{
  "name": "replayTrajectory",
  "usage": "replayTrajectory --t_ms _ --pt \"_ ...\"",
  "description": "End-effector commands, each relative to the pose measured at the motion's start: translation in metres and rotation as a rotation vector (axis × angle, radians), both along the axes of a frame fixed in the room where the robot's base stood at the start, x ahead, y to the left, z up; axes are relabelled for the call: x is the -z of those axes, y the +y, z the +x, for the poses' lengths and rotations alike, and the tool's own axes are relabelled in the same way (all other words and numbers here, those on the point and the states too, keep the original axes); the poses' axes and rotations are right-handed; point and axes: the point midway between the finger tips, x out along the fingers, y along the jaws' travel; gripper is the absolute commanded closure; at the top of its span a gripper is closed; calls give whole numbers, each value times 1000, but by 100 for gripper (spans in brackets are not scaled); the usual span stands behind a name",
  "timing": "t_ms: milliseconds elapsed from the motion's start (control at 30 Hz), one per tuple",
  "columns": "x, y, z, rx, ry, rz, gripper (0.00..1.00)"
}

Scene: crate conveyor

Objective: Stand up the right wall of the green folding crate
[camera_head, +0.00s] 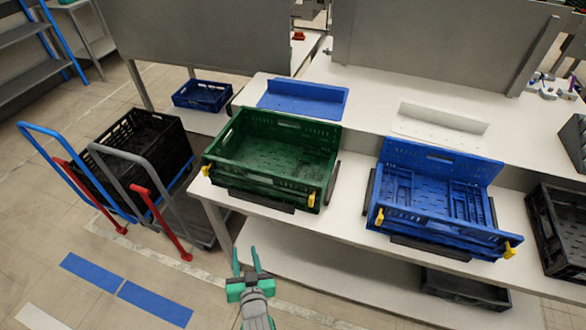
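The green folding crate (262,181) sits on the white table in the middle of the view. Yellow latches show at both ends of the front wall, the right one (311,200) near the table's front edge. My gripper (247,258) is open and empty, in front of and below the crate, apart from it. Its two fingers point towards the table.
A blue folding crate (437,226) stands to the right with inner panels lying flat. Black crates (563,230) are at the far right. A trolley with a black crate (140,140) stands left. The floor around my gripper looks clear; a shelf lies under the table.

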Motion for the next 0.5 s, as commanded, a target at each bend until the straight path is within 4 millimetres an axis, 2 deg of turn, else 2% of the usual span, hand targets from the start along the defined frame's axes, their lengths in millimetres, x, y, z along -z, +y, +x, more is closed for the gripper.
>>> replayTrajectory --t_ms 33,200,367,500 --pt "-8 15 21 -15 -2 8 64" --pt "-30 60 75 -55 22 25 64" --pt "-62 105 121 -91 42 39 64" --pt "-97 145 157 -119 63 46 64"
